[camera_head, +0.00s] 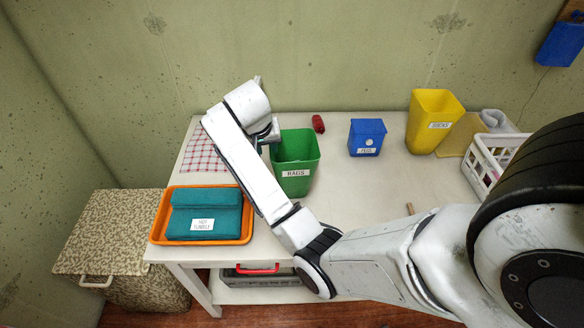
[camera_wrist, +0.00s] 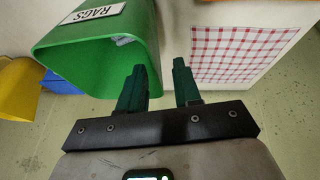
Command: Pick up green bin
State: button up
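The green bin (camera_head: 296,155), labelled RAGS, stands upright on the white table, left of its middle. In the wrist view the green bin (camera_wrist: 85,62) fills the upper left, with something pale inside. My gripper (camera_wrist: 158,66) is open, its two dark green fingers apart. The left finger overlaps the bin's opening and the right finger is outside, so the near side wall appears between them. I cannot tell whether either finger touches it. In the head view my gripper (camera_head: 262,140) is at the bin's left rim, partly hidden by my arm.
A blue bin (camera_head: 366,138), a yellow bin (camera_head: 432,122) and a white basket (camera_head: 486,160) stand to the right. A red roll (camera_head: 318,123) lies behind the green bin. An orange tray (camera_head: 156,229) with teal cloth is front left. A checkered cloth (camera_head: 200,155) lies left.

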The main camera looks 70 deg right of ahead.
aim_at(271, 154)
jog(key=p+x, duration=0.1)
jog(key=x, duration=0.3)
jog(key=shift+s+d+f, duration=0.2)
jog(key=shift+d, duration=0.1)
jog(key=shift+d+f+p, duration=0.2)
jog(key=shift+f+p, duration=0.1)
jog(key=shift+f, duration=0.2)
jog(key=shift+f, duration=0.25)
grip_shut()
dwell(0.6)
